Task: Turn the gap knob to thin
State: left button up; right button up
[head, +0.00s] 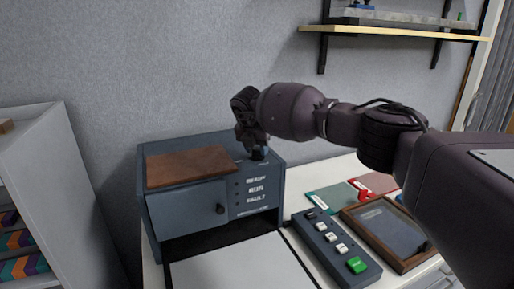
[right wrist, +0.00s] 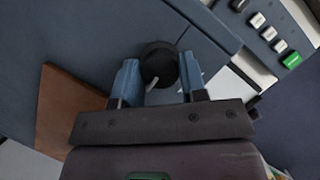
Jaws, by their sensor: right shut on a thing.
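The gap knob (right wrist: 158,60) is a round black knob on the top of a blue-grey machine (head: 265,205). In the right wrist view it sits between the two blue fingers of my right gripper (right wrist: 160,84), which is shut on it. A pale pointer line shows on the knob's near side. In the head view my right gripper (head: 257,152) reaches down to the machine's top right part, and the knob is mostly hidden behind it. No readable thin mark shows around the knob. My left gripper is not in view.
A brown wooden panel (head: 188,166) lies on the machine's top, left of my gripper. A button box (head: 337,246) with a green button stands to the right, beside a wood-framed panel (head: 388,232). A grey shelf unit (head: 45,165) stands at left; a wall shelf (head: 390,32) hangs above.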

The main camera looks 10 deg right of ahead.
jog(key=o, duration=0.9)
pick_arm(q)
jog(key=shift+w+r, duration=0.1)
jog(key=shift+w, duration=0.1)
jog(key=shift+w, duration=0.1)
pick_arm(e)
jog(key=shift+r, duration=0.1)
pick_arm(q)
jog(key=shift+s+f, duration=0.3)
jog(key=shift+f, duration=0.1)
pick_arm(e)
jog(key=v, duration=1)
jog(key=shift+s+r, duration=0.15)
jog(key=shift+r, duration=0.15)
jog(key=shift+f, duration=0.1)
